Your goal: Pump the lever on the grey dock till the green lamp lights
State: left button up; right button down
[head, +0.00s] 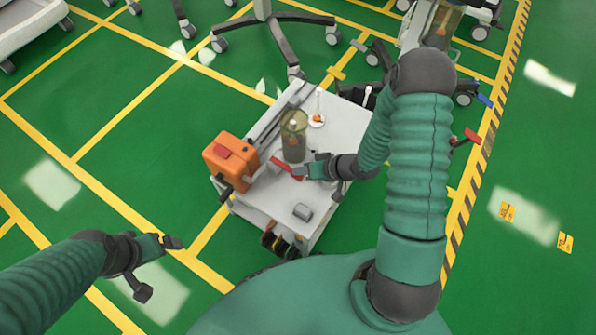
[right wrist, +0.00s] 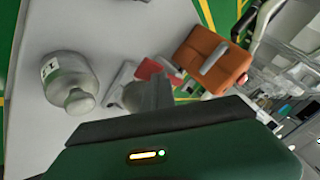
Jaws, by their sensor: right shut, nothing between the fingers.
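A red lever-like bar (head: 287,168) lies on the white cart top, beside a clear-sided canister (head: 294,138) with a dark base. The red part also shows in the right wrist view (right wrist: 150,69), next to grey parts that may be the dock. My right gripper (head: 299,171) is shut and empty, its tips at the right end of the red bar; I cannot tell whether they touch. Its fingers (right wrist: 148,92) partly hide the grey parts. No lit green lamp can be made out. My left gripper (head: 162,262) is open and empty over the floor, left of the cart.
A labelled pale bottle (right wrist: 70,80) shows in the wrist view. Wheeled bases stand behind; floor at left is free.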

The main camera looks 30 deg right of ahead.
jog(key=shift+f+b, duration=0.3)
jog(key=shift+f, duration=0.6)
dwell(0.6)
dwell(0.4)
jog(key=shift+r+p, duration=2.15)
jog(key=shift+p, duration=0.4)
notch_tip(320, 180, up, 5)
jog(key=p, duration=0.5)
jog(key=shift+p, duration=0.3)
